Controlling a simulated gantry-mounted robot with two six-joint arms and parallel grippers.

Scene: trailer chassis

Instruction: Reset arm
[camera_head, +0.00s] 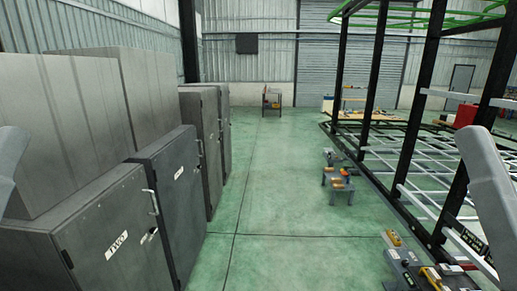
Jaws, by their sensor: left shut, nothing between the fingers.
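A smooth pale grey link of my left arm shows at the left edge of the head view. A larger pale grey link of my right arm rises along the right edge. The fingers of neither gripper can be seen in this view. No object shows in contact with either arm.
Dark grey metal cabinets (105,245) line the left side. A black trailer chassis frame (418,110) with white crossbars stands at the right. A small bench with tools (340,182) and a tool-laden surface (405,268) stand before it. The green floor (265,200) between is clear.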

